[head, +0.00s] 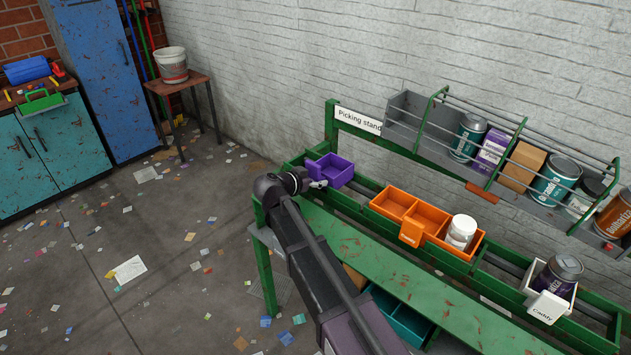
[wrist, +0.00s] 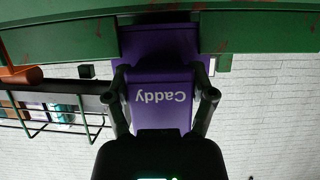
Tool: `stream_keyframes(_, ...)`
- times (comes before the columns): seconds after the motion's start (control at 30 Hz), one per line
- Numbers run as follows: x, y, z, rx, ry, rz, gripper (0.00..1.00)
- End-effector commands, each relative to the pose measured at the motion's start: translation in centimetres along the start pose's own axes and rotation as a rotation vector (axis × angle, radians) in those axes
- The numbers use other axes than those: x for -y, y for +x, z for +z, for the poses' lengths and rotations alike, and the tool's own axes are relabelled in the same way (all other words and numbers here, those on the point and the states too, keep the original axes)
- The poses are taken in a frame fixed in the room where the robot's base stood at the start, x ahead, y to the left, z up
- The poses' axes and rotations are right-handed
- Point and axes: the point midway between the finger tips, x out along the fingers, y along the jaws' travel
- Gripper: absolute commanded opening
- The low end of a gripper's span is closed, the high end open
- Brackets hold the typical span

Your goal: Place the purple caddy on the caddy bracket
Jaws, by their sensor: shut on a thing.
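The purple caddy (head: 337,172) is at the left end of the green picking stand, at its upper rails. In the wrist view its purple front (wrist: 160,82) fills the middle, with the word "Caddy" upside down. My gripper (head: 318,184) is at the caddy's near side. In the wrist view the fingers (wrist: 163,92) are shut on the purple caddy, one at each side of the lettered plate. The caddy's far edge meets a green rail (wrist: 70,35) there; I cannot tell whether it rests on it. I cannot clearly make out the caddy bracket.
An orange divided caddy (head: 427,217) with a white tub (head: 461,231) sits right along the stand (head: 390,262). Further right is a white caddy (head: 547,305) with a can. A wire-fronted shelf (head: 408,106) of cans and boxes hangs behind. Floor at left is open, paper-littered.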

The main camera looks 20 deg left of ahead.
Motion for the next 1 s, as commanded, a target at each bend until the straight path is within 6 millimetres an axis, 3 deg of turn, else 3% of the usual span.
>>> stream_keyframes(0.83, 0.0, 0.4, 1.1, 0.0, 0.0, 0.0, 0.21)
stream_keyframes(0.87, 0.0, 0.4, 1.1, 0.0, 0.0, 0.0, 0.81)
stream_keyframes(0.93, 0.0, 0.4, 1.1, 0.0, 0.0, 0.0, 1.0)
stream_keyframes(1.0, 0.0, 0.4, 1.1, 0.0, 0.0, 0.0, 1.0)
